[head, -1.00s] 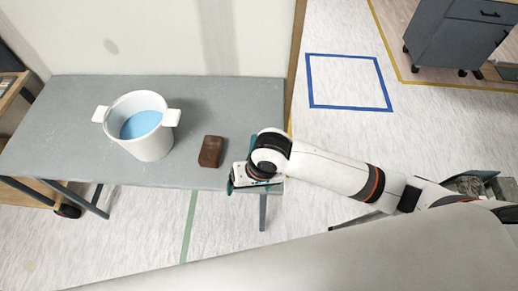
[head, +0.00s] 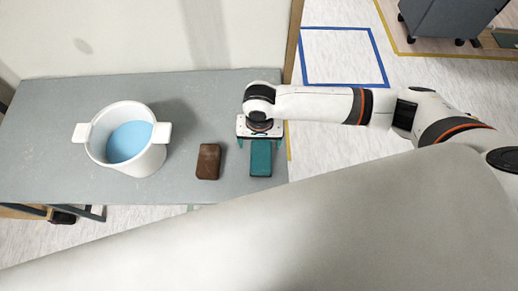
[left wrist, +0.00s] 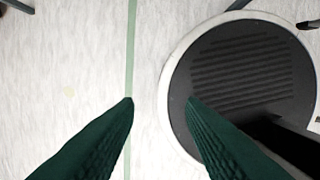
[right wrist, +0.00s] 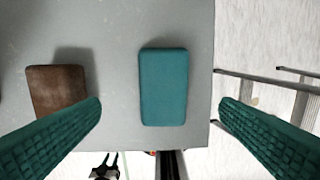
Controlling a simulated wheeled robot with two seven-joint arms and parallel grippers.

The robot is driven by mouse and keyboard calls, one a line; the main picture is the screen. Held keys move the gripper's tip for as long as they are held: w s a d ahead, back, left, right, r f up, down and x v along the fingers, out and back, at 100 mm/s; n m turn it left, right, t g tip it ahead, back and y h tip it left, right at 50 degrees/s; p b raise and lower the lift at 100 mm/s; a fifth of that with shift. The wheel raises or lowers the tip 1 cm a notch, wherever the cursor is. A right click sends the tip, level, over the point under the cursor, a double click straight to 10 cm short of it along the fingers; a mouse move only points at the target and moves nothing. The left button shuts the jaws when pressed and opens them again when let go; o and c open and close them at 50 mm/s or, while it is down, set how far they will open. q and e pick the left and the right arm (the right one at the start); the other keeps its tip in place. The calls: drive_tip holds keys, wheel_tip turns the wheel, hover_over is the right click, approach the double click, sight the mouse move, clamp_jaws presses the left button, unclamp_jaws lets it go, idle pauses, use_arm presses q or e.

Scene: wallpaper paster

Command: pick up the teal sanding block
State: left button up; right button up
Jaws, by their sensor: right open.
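The teal sanding block (head: 260,158) lies flat on the grey table near its front right corner. In the right wrist view the teal block (right wrist: 163,87) lies between the two green fingers of my right gripper, with clear space on both sides. My right gripper (head: 261,141) is open and empty, just behind the block in the head view. My left gripper (left wrist: 160,101) shows only in the left wrist view, its fingers apart and empty over the floor.
A brown block (head: 208,161) lies left of the teal one; it also shows in the right wrist view (right wrist: 58,90). A white bucket (head: 127,139) with blue contents stands further left. The grey table (head: 60,105) ends just right of the teal block.

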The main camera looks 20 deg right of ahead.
sight(261, 155)
drive_tip(key=f, duration=0.3)
drive_tip(key=shift+s+f, duration=0.3)
drive_tip(key=shift+s, duration=0.05)
drive_tip(key=shift+w+f+p, duration=0.15)
drive_tip(key=shift+f+p, duration=0.2)
drive_tip(key=shift+f, duration=0.25)
drive_tip(key=f, duration=0.3)
drive_tip(key=shift+d+f+p, duration=0.25)
drive_tip(key=shift+f+p, duration=0.05)
drive_tip(key=shift+p, duration=0.1)
drive_tip(key=shift+f, duration=0.45)
use_arm(q)
drive_tip(key=shift+s+a+r, duration=0.1)
drive_tip(key=shift+s+r, duration=0.55)
drive_tip(key=shift+r, duration=0.15)
drive_tip(key=shift+s, duration=0.1)
use_arm(e)
drive_tip(key=c, duration=1.1)
use_arm(q)
drive_tip(key=shift+s, duration=0.2)
use_arm(e)
drive_tip(key=shift+c, duration=0.2)
drive_tip(key=shift+r, duration=0.15)
